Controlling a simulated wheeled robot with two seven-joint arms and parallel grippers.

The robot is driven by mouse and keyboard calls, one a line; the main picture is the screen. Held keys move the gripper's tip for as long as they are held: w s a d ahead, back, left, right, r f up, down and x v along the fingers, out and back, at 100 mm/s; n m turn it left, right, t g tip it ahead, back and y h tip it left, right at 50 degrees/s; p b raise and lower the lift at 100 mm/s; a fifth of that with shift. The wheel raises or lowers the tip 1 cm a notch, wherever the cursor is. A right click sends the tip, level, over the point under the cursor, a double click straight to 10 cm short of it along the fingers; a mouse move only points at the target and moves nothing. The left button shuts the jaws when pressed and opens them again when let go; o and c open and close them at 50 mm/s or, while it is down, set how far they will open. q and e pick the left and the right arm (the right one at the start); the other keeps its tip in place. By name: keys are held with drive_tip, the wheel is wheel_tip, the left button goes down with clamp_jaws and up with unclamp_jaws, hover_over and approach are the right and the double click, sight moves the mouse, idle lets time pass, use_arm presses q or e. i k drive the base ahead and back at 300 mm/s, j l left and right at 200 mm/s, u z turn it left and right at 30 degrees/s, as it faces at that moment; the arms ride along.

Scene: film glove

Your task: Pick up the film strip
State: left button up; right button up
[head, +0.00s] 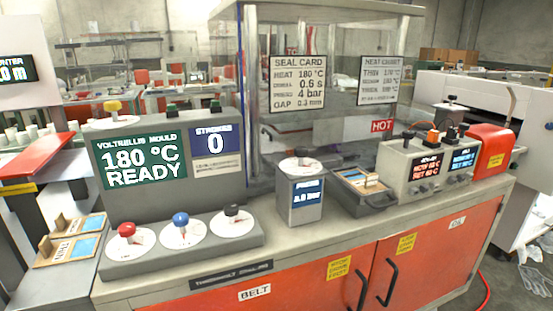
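I cannot make out a film strip with certainty in the head view. Thin, crumpled, clear or grey pieces (535,278) lie on the floor at the lower right, too unclear to name. A dark tray (382,203) with a blue and tan insert sits on the bench, right of the small pressure display box (301,201). Two tan holders (84,228) with blue panels lie at the left. Neither of my grippers is in view.
The grey bench (330,234) has orange doors (430,247) with black handles. A mould panel (140,163) reads 180 °C READY, above red, blue and black knobs. A clear-walled enclosure (330,60) stands behind, with a HOT sign (382,125). A twin-display controller (430,165) stands right.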

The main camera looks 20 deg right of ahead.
sight(361, 174)
drive_tip(key=z, duration=1.2)
